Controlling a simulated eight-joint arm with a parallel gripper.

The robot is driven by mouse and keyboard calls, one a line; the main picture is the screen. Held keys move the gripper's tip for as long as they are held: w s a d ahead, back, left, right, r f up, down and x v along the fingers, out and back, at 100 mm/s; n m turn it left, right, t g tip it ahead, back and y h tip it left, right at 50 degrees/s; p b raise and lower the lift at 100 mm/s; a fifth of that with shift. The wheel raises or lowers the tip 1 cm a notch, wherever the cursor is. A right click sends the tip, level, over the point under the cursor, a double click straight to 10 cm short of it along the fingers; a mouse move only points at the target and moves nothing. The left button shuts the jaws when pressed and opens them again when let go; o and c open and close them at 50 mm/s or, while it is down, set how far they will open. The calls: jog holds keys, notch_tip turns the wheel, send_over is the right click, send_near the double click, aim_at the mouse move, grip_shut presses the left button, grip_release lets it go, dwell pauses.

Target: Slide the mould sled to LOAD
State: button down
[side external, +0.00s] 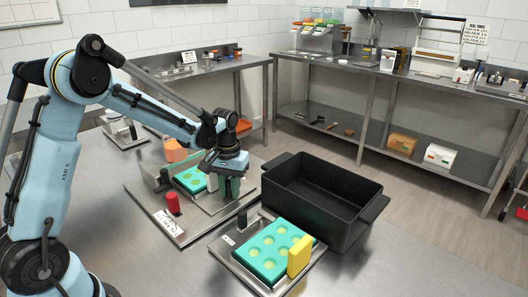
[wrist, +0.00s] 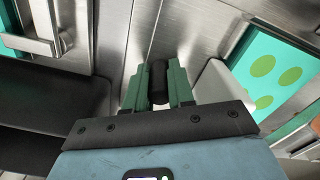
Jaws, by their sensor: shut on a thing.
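The mould sled carries a teal mould (side external: 191,181) with round green cavities; this mould also shows at the right in the wrist view (wrist: 262,68). It sits on a metal station plate (side external: 212,203) on the table. My gripper (side external: 229,187) is low at the sled's right side. In the wrist view, its green fingers (wrist: 158,88) are shut on a black upright handle (wrist: 158,72). The handle is mostly hidden by my gripper in the side view. A label (side external: 170,221) on the plate's front is too small to read.
A red knob (side external: 172,203) stands on the plate's front. An orange block (side external: 175,151) is behind the mould. A black bin (side external: 325,190) stands close on the right. In front, a metal tray (side external: 240,262) holds another teal mould (side external: 262,257) and a yellow block (side external: 299,257).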

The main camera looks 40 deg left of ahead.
jog(key=shift+d, duration=1.4)
jog(key=c, duration=1)
grip_release()
jog(key=shift+o, duration=0.2)
jog(key=shift+a, duration=0.1)
jog(key=shift+r, duration=0.15)
jog(key=shift+r, duration=0.3)
notch_tip(320, 180, up, 11)
jog(key=shift+r, duration=0.15)
